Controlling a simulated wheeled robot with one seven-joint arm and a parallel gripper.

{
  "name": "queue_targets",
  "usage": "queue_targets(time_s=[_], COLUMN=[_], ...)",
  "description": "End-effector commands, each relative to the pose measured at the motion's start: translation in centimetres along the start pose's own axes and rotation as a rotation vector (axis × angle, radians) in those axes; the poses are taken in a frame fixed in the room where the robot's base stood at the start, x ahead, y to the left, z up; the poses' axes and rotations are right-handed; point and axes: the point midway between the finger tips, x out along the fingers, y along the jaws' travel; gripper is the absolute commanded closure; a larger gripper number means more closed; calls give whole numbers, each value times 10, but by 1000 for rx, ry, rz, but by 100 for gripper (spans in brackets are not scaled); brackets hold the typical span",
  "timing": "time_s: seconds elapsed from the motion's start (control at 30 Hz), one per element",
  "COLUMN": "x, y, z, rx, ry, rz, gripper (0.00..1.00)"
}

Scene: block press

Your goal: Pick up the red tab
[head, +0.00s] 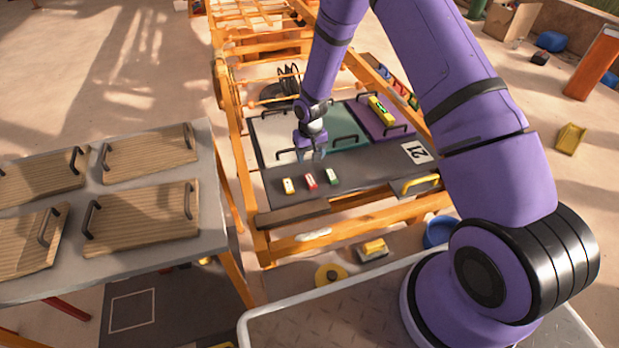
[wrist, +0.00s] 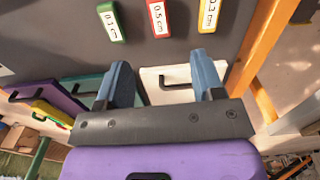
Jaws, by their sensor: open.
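The red tab (head: 310,181) lies on the dark grey board between a yellow tab (head: 289,187) and a green tab (head: 332,177). In the wrist view the red tab (wrist: 157,17) has a white label that seems to read 0.5 cm and is cut off by the top edge. The green tab (wrist: 111,22) is left of it and the yellow tab (wrist: 209,14) right. My gripper (head: 312,156) is open and empty, behind the tabs in the head view. In the wrist view my gripper (wrist: 162,70) has its two blue fingers apart, with the red tab beyond the fingertips, roughly between them.
Behind the tabs are white, green and purple panels (head: 368,122) with dark handles. A yellow block (head: 381,109) lies on the purple panel. A card marked 21 (head: 416,152) is at the right. A table (head: 215,170) with wooden handled boards stands at the left.

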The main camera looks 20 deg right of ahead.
Motion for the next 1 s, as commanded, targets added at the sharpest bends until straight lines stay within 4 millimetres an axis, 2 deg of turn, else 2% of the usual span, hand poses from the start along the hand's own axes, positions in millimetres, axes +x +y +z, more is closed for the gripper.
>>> queue_targets(time_s=[0.03, 0.23, 0.5, 0.77, 1.0], x=[8, 29, 66, 83, 115], y=[-1, -3, -2, -1, 1], z=[1, 3, 3, 3, 3], rx=[0, -1, 1, -1, -1], ry=[-5, -12, -11, -11, -11], rz=[-3, -5, -5, -5, -5], gripper=[38, 38, 38, 38, 38])
